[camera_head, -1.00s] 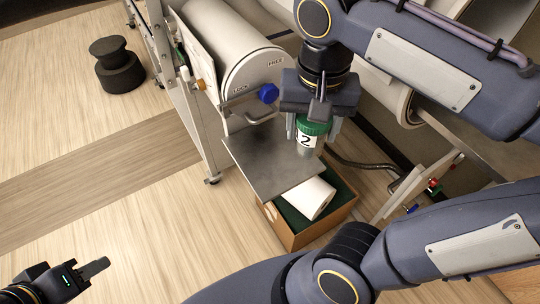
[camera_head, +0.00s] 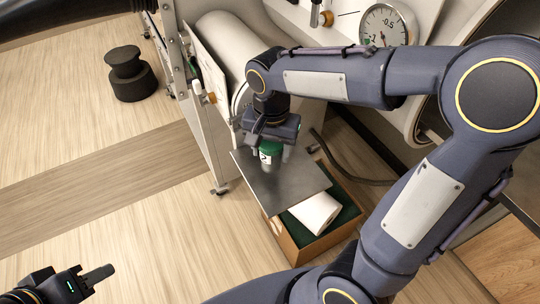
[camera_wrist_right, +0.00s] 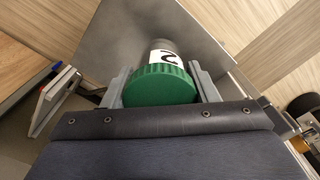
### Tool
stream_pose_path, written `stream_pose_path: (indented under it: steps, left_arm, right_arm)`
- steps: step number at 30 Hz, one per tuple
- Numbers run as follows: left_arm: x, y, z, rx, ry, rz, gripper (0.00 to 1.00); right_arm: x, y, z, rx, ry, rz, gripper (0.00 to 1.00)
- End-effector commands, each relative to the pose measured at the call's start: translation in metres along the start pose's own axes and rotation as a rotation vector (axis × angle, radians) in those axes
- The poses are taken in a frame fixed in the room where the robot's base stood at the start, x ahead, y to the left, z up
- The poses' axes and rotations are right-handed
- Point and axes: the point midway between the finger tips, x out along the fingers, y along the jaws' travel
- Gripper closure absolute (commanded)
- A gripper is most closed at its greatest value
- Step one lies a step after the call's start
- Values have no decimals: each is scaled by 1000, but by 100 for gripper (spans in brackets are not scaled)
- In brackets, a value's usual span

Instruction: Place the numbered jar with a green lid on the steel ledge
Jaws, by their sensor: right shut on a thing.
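The jar (camera_head: 266,157) has a green lid and a white label with a dark "2". My right gripper (camera_head: 268,152) is shut on it, lid end towards the palm. The jar is over the flat grey steel ledge (camera_head: 293,190); whether its base touches the ledge I cannot tell. In the right wrist view the jar (camera_wrist_right: 160,83) sits between the two fingers, with the steel ledge (camera_wrist_right: 112,45) behind it. My left gripper (camera_head: 95,278) is at the lower left of the head view, far from the ledge, and its jaw opening is not clear.
A white cylinder (camera_head: 222,45) lies behind my right gripper. A round gauge (camera_head: 388,28) is at the top right. A dark spool-shaped object (camera_head: 130,75) stands on the open floor.

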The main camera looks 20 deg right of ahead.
Motion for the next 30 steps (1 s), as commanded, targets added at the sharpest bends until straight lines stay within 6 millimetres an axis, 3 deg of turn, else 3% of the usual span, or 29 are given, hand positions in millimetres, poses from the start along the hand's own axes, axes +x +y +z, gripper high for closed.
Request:
stream_pose_path:
  steps: [7,20,21,25,30]
  left_arm:
    - [1,0,1,0,0,0,64]
    - [4,-2,2,0,0,0,64]
    - [3,-2,2,0,0,0,64]
    - [3,-1,2,0,0,0,64]
    - [3,-1,2,0,0,0,64]
  right_arm:
    - [32,-3,-1,-1,-2,2,70]
    - [39,-3,-1,-1,0,1,70]
    - [38,-3,-1,-1,0,1,43]
    - [38,-3,-1,-1,-1,1,26]
    - [38,-3,-1,-1,-1,1,25]
